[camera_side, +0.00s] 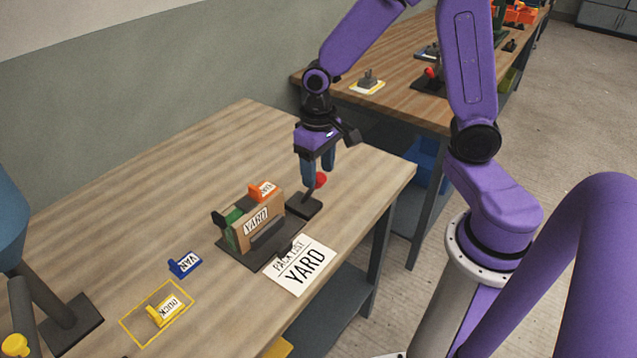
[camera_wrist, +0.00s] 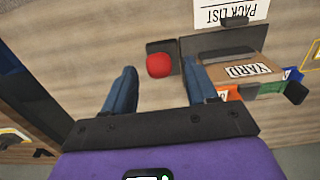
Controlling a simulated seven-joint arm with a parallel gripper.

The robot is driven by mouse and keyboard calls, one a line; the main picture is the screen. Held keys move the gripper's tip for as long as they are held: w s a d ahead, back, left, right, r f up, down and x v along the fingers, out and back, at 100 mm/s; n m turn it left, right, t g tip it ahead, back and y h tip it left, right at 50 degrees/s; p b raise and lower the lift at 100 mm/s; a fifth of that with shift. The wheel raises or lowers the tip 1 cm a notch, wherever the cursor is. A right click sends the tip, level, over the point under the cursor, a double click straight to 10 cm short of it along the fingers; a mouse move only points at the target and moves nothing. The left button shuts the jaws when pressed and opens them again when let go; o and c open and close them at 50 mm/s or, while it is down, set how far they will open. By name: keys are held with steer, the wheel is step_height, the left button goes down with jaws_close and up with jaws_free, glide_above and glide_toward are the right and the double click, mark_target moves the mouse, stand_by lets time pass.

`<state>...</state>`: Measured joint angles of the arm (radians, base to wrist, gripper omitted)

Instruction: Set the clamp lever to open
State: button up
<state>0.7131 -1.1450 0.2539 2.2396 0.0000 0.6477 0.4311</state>
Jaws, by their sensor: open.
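The lever with a round red knob (camera_side: 321,180) stands on a small black base (camera_side: 304,207) at the right of the near table. The knob (camera_wrist: 159,65) shows in the wrist view in front of its dark base. My gripper (camera_side: 316,178) points down over the lever, its two blue fingers apart. In the wrist view my gripper (camera_wrist: 161,78) has one finger on each side of the knob, with a gap on both sides; it holds nothing. Much of the lever's shaft is hidden, and I cannot tell its setting.
A dark holder (camera_side: 270,240) with a cardboard YARD block (camera_side: 257,219) and orange (camera_side: 263,191) and green pieces stands left of the lever. A YARD pack list card (camera_side: 300,266) lies in front. A blue tag (camera_side: 185,264) and a yellow tag (camera_side: 166,310) lie further left.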

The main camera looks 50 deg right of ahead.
mark_target(318, 184)
steer(key=shift+f, duration=2.3)
jaws_close()
